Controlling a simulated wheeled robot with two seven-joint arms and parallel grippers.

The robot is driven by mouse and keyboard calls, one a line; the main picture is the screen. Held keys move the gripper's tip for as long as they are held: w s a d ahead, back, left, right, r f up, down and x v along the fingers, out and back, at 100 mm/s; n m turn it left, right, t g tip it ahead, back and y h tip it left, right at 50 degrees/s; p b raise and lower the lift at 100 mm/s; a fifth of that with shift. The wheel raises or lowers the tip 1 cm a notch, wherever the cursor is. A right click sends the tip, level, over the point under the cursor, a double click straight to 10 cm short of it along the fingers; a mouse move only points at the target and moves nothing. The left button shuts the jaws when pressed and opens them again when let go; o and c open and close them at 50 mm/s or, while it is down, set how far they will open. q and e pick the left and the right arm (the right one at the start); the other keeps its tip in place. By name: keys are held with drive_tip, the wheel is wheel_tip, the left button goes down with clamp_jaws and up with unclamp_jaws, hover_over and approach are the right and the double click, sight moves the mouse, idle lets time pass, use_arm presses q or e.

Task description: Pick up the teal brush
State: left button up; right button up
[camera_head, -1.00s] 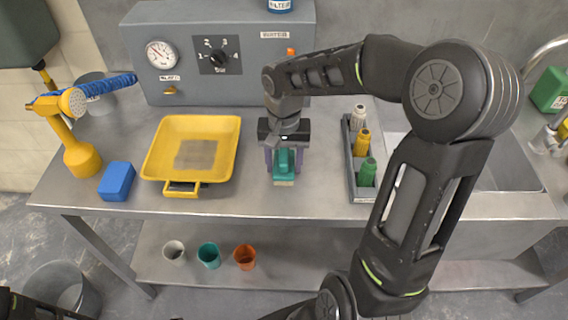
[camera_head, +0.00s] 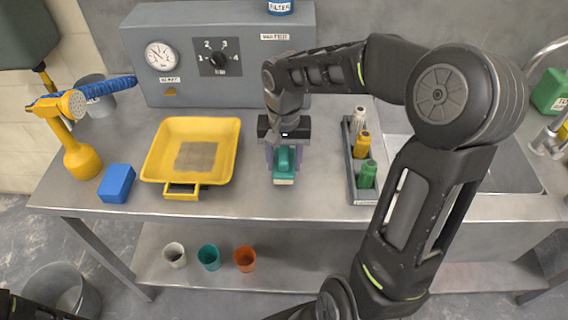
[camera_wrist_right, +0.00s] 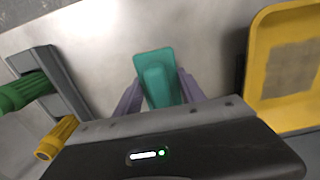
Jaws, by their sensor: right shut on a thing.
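The teal brush (camera_head: 284,162) is on the metal bench between the yellow tray and the grey bottle rack, with its pale bristle end toward the front edge. My right gripper (camera_head: 283,158) reaches down over it, its purple fingers on both sides of the teal body. In the right wrist view the brush (camera_wrist_right: 158,80) sits between the two fingers (camera_wrist_right: 156,94), which are shut on it. I cannot tell whether the brush still touches the bench. My left gripper is not in view; only a dark part of my left arm shows at the bottom left corner.
The yellow tray (camera_head: 222,160) is left of the brush, with a blue block (camera_head: 117,183) beyond it. The grey rack (camera_head: 352,180) holding several bottles is to the right, before the sink (camera_head: 505,170). Three cups, one of them teal (camera_head: 209,257), stand on the lower shelf.

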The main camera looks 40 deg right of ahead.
sight(283, 152)
wheel_tip(283, 152, up, 9)
drive_tip(key=shift+f, duration=0.1)
idle(0.6)
drive_tip(key=o, duration=0.9)
drive_tip(key=c, duration=0.6)
drive_tip(key=shift+a+f, duration=0.1)
drive_tip(key=shift+f, duration=0.05)
